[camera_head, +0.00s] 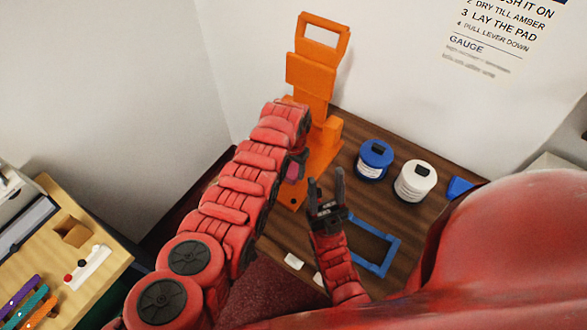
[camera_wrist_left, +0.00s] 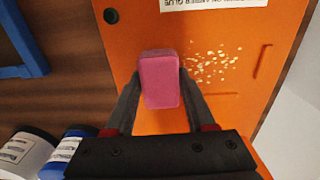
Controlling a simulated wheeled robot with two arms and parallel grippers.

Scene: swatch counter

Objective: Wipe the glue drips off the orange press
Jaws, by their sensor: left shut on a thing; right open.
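The orange press (camera_head: 309,75) stands upright at the back of the wooden counter, partly hidden by my left arm in the head view. In the left wrist view its orange face (camera_wrist_left: 220,100) fills the middle. Pale glue drips (camera_wrist_left: 214,66) lie scattered on it, right of the pink block. My left gripper (camera_wrist_left: 160,88) is shut on the pink block (camera_wrist_left: 160,78), held over the orange surface beside the drips; I cannot tell whether it touches. The pink block (camera_head: 294,170) also shows in the head view. My right gripper (camera_head: 326,188) is open and empty in front of the press.
A blue-lidded jar (camera_head: 374,160) and a white-lidded jar (camera_head: 415,181) stand right of the press. Small white pieces (camera_head: 294,261) lie near the front edge. A separate light wood table (camera_head: 60,262) is at left.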

